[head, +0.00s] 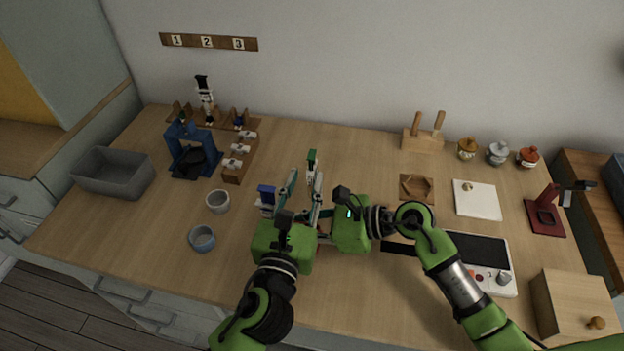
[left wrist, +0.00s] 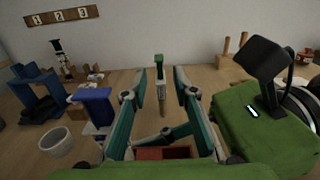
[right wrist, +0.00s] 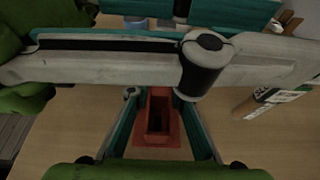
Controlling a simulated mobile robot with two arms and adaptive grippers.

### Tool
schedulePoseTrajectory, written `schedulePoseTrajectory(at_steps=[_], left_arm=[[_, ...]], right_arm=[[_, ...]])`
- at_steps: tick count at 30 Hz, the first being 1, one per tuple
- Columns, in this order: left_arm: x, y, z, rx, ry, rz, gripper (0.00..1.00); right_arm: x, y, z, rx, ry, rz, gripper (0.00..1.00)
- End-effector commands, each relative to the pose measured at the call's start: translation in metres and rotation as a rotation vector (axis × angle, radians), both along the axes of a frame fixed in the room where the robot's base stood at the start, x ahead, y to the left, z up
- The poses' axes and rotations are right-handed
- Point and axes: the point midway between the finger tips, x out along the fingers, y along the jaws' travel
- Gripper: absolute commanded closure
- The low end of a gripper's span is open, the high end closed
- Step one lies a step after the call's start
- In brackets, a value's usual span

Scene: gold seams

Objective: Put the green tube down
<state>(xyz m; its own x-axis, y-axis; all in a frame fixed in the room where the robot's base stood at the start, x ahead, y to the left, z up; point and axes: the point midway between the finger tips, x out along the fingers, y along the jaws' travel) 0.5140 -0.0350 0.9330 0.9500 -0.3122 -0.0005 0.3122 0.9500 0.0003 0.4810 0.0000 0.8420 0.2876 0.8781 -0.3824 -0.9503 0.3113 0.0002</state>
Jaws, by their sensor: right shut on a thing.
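The green tube (head: 312,163) has a green top and stands upright near the middle of the table. In the left wrist view it (left wrist: 158,65) appears between the spread fingertips of my left gripper (left wrist: 160,85), with gaps on both sides. My left gripper is open; I cannot tell how deep the tube sits between its fingers. My right gripper (right wrist: 157,95) is shut on a dark red slotted piece (right wrist: 157,138). The left gripper's finger crosses in front and hides the right fingertips. The red piece also shows low in the left wrist view (left wrist: 163,153).
Two cups (head: 217,202) (head: 202,239), a grey bin (head: 112,172) and a blue stand (head: 190,155) are at left. A wooden peg block (head: 423,140) and white tile (head: 476,200) are at right. My two grippers nearly touch.

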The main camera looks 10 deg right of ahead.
Motion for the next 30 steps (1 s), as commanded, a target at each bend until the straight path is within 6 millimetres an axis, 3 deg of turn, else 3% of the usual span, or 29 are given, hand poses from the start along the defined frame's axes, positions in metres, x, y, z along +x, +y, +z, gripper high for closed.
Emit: schedulePoseTrajectory(at_steps=[12, 20, 24, 30], left_arm=[[0.048, -0.014, 0.000, 0.000, -0.001, 0.002, 0.74], [0.052, -0.015, 0.000, -0.001, 0.000, 0.001, 0.74], [0.051, -0.015, 0.000, -0.001, 0.000, 0.001, 1.00], [0.051, -0.015, 0.000, 0.000, 0.000, 0.001, 1.00]], right_arm=[[0.000, 0.000, 0.000, 0.000, 0.000, 0.000, 1.00], [0.000, 0.000, 0.000, 0.000, 0.000, 0.000, 1.00], [0.000, 0.000, 0.000, 0.000, 0.000, 0.000, 1.00], [0.000, 0.000, 0.000, 0.000, 0.000, 0.000, 1.00]])
